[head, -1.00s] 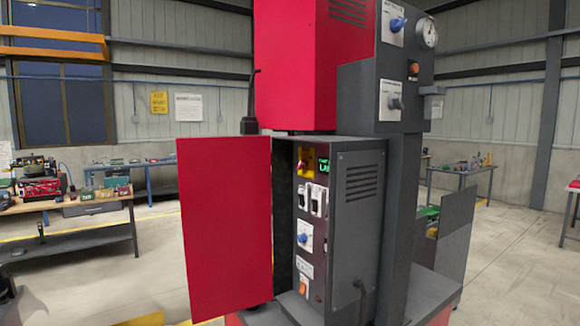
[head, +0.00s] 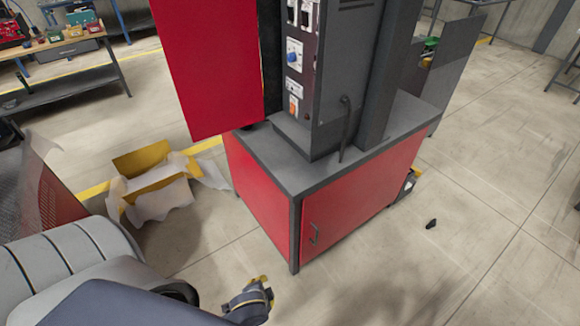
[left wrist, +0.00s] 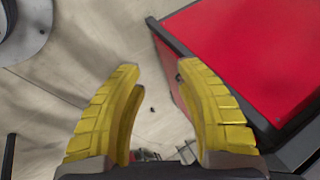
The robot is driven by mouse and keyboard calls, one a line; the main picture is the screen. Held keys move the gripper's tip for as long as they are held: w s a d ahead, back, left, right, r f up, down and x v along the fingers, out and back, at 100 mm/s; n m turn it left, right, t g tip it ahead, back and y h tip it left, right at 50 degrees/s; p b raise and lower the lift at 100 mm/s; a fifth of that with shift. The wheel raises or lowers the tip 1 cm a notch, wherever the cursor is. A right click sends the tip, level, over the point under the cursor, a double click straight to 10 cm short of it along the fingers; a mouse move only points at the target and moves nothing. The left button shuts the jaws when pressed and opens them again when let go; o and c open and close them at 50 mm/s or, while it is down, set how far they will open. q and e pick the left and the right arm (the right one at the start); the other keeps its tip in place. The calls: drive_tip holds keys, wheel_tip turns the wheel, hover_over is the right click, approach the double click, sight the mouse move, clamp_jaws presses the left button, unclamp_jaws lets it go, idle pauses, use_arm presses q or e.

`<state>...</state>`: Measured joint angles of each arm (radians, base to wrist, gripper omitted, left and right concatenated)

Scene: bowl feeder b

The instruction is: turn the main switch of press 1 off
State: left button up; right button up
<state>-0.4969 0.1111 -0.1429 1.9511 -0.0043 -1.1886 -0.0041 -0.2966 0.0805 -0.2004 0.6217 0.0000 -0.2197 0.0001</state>
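The press (head: 345,215) stands in the middle of the head view, its control box (head: 340,90) on top of a red cabinet. The box's front panel shows a blue knob (head: 294,50) and an orange rocker switch (head: 294,105) below it. The red-and-yellow switch near the panel top is outside the current frames. The red door (head: 210,65) stands open to the left of the panel. My left gripper (head: 262,284) is low in front of the cabinet, clear of it. In the left wrist view its yellow fingers (left wrist: 158,70) are apart, with nothing between them.
An open cardboard box (head: 150,180) with white wrapping lies on the floor left of the cabinet. A workbench (head: 65,50) stands at the back left. A small dark object (head: 431,224) lies on the floor at right. The floor in front is clear.

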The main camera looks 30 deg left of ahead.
use_arm(q)
drive_tip(key=w+a+r+m+t+y, duration=0.1)
drive_tip(key=w+a+r+m+t, duration=0.35)
drive_tip(key=w+r, duration=0.85)
drive_tip(key=w+a+r+m+t+y, duration=0.1)
drive_tip(key=w+a+r+m+t, duration=0.3)
drive_tip(key=w+r, duration=0.85)
drive_tip(key=w+a+r+m+t+h, duration=0.2)
drive_tip(key=w+r+m+t+h, duration=0.25)
drive_tip(key=r, duration=0.65)
drive_tip(key=w+a+r+m+t+h, duration=0.25)
drive_tip(key=w+r+m, duration=0.45)
drive_tip(key=r, duration=0.5)
drive_tip(key=w+a+r+m+g+h, duration=0.15)
drive_tip(key=r+m+h, duration=0.25)
drive_tip(key=r+m, duration=0.4)
drive_tip(key=w+a+r+m+h, duration=0.2)
drive_tip(key=w+r+m+h, duration=0.1)
drive_tip(key=r+m, duration=0.55)
drive_tip(key=s+a+r+m+g+y, duration=0.25)
drive_tip(key=a+r+m, duration=0.35)
drive_tip(key=a+r, duration=0.85)
drive_tip(key=shift+g, duration=0.25)
drive_tip(key=x, duration=0.5)
drive_tip(key=d+x, duration=0.1)
drive_tip(key=x, duration=0.5)
drive_tip(key=r+x, duration=0.1)
drive_tip(key=x, duration=0.5)
drive_tip(key=shift+s+d+r, duration=0.1)
drive_tip(key=shift+s+d, duration=0.2)
